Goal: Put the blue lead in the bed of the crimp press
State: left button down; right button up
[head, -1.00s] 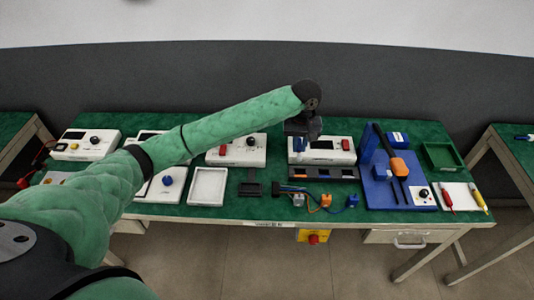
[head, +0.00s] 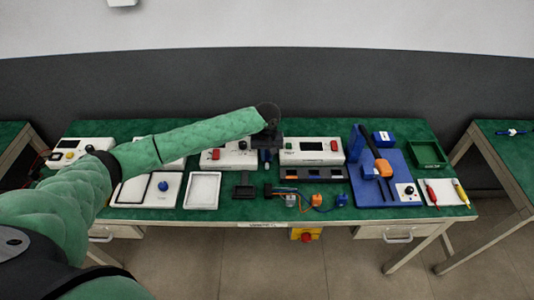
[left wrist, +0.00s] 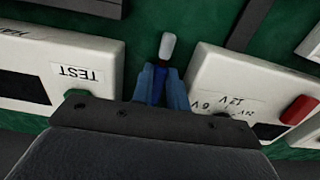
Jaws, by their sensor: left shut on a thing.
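My left gripper (left wrist: 160,88) is shut on the blue lead (left wrist: 157,84), whose white end (left wrist: 167,46) sticks out past the fingertips. Most of the lead is hidden between the fingers. In the head view the gripper (head: 266,157) is over the gap between two white instrument boxes, with a small blue bit below it. The crimp press (head: 406,168) stands to the right on the bench, a blue base with a black lever and an orange part (head: 383,167). Its bed is too small to make out clearly. My right gripper is not in view.
White boxes (head: 312,151) and (head: 238,155) flank the gripper. A green tray (head: 428,153) and red and yellow probes lie right of the press. Another bench (head: 508,150) is at far right.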

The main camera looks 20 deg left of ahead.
pick_arm(q)
jog(key=shift+f, duration=0.2)
jog(key=c, duration=1.7)
grip_release()
